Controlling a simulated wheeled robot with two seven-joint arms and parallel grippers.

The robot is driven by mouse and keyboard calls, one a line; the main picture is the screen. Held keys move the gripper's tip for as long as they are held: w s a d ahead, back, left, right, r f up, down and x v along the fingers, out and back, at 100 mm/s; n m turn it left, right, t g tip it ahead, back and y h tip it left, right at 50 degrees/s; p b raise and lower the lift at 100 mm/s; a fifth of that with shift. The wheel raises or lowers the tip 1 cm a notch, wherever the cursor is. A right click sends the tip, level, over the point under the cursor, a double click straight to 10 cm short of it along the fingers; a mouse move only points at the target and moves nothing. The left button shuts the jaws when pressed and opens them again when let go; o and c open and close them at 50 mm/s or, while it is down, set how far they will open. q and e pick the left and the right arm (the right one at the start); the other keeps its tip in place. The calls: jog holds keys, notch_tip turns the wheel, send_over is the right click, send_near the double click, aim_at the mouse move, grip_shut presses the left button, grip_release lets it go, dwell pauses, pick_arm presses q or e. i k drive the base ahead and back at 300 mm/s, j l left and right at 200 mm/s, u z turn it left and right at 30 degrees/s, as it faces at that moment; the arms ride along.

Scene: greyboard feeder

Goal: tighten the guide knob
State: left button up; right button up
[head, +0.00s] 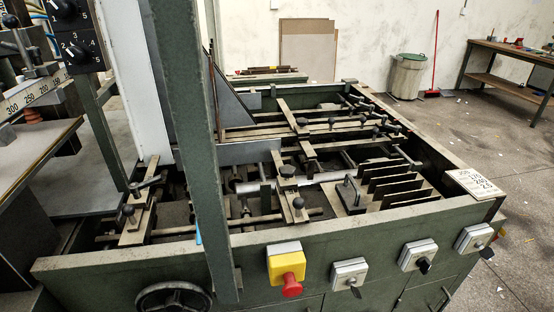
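The greyboard feeder is a green machine with an open top full of rods and guide bars. Several dark knobs sit on its guides, and I cannot tell which one is the guide knob. One black knob (288,171) stands on a guide block near the middle. Another black knob (298,203) sits just below it at the near end of the same guide. A third black knob (128,210) is on the left guide (138,226). How tight any knob is does not show. Neither of my grippers is in view.
A green upright post (205,150) crosses the near left of the feeder. On the front panel are a yellow box with a red button (292,284), several grey switches (349,273) and a black handwheel (174,298). The floor (500,180) at the right is mostly clear.

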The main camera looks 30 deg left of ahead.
aim_at(286, 171)
jog(key=u, duration=1)
